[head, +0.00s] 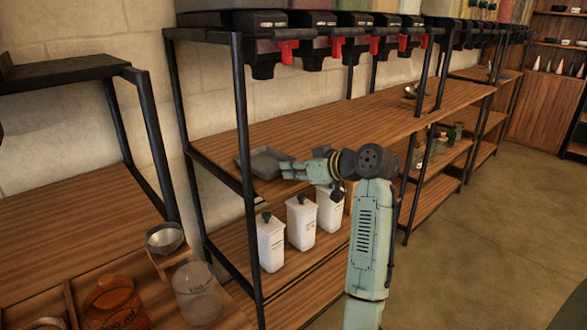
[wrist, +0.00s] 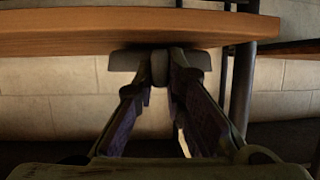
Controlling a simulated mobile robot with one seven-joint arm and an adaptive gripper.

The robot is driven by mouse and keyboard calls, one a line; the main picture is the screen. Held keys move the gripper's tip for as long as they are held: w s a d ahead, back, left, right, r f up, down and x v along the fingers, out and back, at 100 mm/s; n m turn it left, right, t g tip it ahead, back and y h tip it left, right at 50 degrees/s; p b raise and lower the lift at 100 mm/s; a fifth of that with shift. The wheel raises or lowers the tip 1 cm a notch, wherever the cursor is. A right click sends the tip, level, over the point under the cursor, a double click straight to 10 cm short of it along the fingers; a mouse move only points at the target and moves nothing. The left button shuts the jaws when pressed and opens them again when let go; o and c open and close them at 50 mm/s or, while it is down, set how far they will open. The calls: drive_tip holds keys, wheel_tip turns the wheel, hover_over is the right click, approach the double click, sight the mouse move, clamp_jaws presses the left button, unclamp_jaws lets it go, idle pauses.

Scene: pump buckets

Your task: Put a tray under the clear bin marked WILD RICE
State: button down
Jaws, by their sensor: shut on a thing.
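A dark grey square tray (head: 262,163) is at the left end of the middle wooden shelf, by the left front post. I cannot tell whether it rests on the shelf. My gripper (head: 287,171) is shut on its near right edge. In the wrist view, my fingers (wrist: 162,75) close on a grey part of the tray (wrist: 124,61), beside the shelf edge. A row of bins sits overhead on black bases with red levers (head: 287,52). Their tops are cut off and the labels are too small to read, so I cannot pick out WILD RICE.
The middle shelf (head: 345,112) is mostly bare right of the tray, with a small bowl (head: 411,91) farther along. Black posts (head: 243,120) frame the rack. White canisters (head: 301,222) stand below. A metal scoop (head: 164,238) and clear jug (head: 198,292) are lower left.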

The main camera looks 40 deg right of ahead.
drive_tip(key=shift+f, duration=0.4)
drive_tip(key=c, duration=1.6)
unclamp_jaws()
drive_tip(key=shift+o, duration=0.2)
drive_tip(key=v, duration=1.2)
drive_tip(key=shift+a, duration=0.1)
